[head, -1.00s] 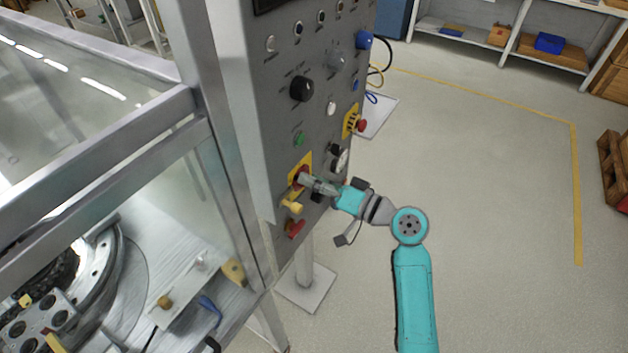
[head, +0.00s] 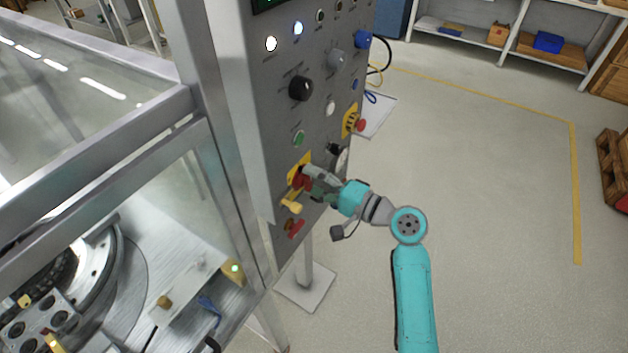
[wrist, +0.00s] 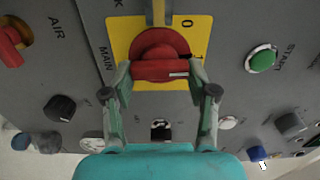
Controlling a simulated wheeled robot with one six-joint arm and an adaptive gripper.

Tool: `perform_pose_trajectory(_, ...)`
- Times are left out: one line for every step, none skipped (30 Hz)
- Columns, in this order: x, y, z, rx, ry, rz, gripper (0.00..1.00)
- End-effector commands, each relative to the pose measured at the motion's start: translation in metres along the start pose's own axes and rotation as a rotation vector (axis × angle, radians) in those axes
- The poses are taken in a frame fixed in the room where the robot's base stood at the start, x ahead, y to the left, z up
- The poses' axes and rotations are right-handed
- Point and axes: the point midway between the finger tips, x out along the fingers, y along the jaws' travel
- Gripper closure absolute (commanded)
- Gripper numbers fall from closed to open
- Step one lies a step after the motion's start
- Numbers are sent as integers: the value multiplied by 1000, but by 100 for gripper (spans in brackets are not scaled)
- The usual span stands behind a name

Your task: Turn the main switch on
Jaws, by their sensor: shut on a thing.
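The main switch (wrist: 160,45) is a red rotary knob on a yellow plate (wrist: 118,32) marked 0 and 1, beside the word MAIN. In the wrist view its handle bar lies crosswise, with its white mark on the right, near the 1. My gripper (wrist: 161,72) has one finger at each end of the bar and is shut on it. In the head view the main switch (head: 300,181) is partly hidden by my gripper (head: 309,180) on the grey panel's lower part.
A green START button (wrist: 262,59) and a red AIR handle (wrist: 10,40) flank the switch. A yellow handle (head: 291,206) sits just below it. Two lamps (head: 271,44) (head: 298,28) glow white on the panel. Open floor (head: 480,200) lies to the right.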

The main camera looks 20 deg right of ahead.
Motion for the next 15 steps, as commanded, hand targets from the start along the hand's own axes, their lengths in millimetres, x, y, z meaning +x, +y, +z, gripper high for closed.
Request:
perform_pose_trajectory(0, 1, -1, 11, 2, 1, 77)
perform_pose_trajectory(0, 1, -1, 18, 2, 1, 77)
perform_pose_trajectory(0, 1, -1, 25, 2, 1, 77)
perform_pose_trajectory(0, 1, -1, 29, 2, 1, 77)
perform_pose_trajectory(0, 1, -1, 33, 2, 1, 77)
perform_pose_trajectory(0, 1, -1, 36, 2, 1, 77)
perform_pose_trajectory(0, 1, -1, 38, 2, 1, 77)
perform_pose_trajectory(0, 1, -1, 40, 2, 1, 77)
perform_pose_trajectory(0, 1, -1, 41, 2, 1, 77)
perform_pose_trajectory(0, 1, -1, 42, 2, 1, 77)
perform_pose_trajectory(0, 1, -1, 42, 2, 1, 77)
perform_pose_trajectory(0, 1, -1, 42, 2, 1, 77)
perform_pose_trajectory(0, 1, -1, 42, 2, 1, 77)
perform_pose_trajectory(0, 1, -1, 42, 2, 1, 77)
perform_pose_trajectory(0, 1, -1, 42, 2, 1, 77)
